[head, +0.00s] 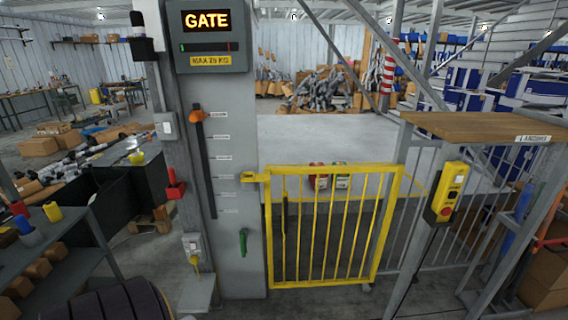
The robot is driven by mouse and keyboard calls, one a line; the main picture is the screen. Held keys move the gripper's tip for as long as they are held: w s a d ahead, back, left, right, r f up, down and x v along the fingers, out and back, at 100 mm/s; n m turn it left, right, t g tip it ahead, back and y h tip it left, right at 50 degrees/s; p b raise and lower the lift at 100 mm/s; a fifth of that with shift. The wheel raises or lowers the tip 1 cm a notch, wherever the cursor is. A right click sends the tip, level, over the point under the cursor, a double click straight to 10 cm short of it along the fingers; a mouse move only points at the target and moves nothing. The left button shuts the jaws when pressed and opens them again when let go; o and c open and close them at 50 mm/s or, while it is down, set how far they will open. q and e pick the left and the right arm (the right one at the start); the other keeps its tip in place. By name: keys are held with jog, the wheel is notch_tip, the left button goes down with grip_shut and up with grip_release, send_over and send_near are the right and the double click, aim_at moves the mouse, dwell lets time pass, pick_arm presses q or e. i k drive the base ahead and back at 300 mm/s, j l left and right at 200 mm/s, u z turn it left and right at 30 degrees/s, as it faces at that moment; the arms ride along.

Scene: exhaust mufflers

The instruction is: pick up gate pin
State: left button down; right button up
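A yellow barred gate (335,225) stands shut across the opening in the middle of the head view. A yellow latch bracket (250,177) sits at its upper left corner, against the grey column (235,110). No part is clearly recognisable as the gate pin. A small green handle-like piece (243,241) hangs low on the column, left of the gate. A red piece (175,188) sits on the post further left. Neither of my grippers shows in this view.
A GATE display (205,22) tops the column, above a slot with an orange knob (197,115). A yellow control pendant (450,192) hangs at right below a wooden shelf (480,126). Shelving with small parts (60,255) stands at left. Floor behind the gate is partly clear.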

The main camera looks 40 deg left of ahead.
aim_at(172, 170)
jog(key=u, duration=2.35)
